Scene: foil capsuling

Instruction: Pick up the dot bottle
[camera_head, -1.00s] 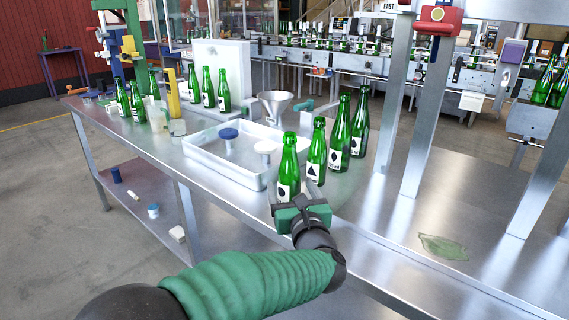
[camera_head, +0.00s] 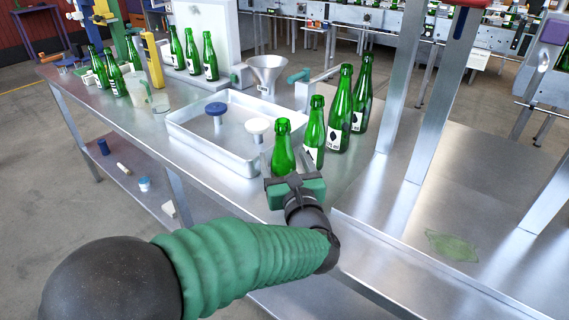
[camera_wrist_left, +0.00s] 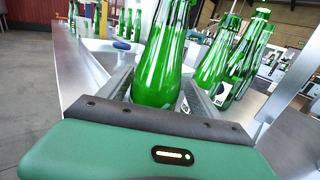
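A green bottle (camera_head: 283,150) stands upright at the near end of a row on the metal table. Its lower part and label are hidden behind my left gripper (camera_head: 284,170). In the left wrist view, the same bottle (camera_wrist_left: 160,70) stands between the two fingers of my left gripper (camera_wrist_left: 157,88). The fingers look spread to either side of it, and I see no clear grip. Three more green bottles with white labels stand behind: a near one (camera_head: 314,135), a middle one (camera_head: 340,115) and a far one (camera_head: 362,95). My right gripper is not in view.
A metal tray (camera_head: 190,140) with a blue-topped piece (camera_head: 216,110) and a white-topped piece (camera_head: 258,127) lies left of the bottles. A funnel (camera_head: 266,70) stands behind it. Metal posts (camera_head: 440,100) rise at the right. The table (camera_head: 130,115) has more bottles at its far left.

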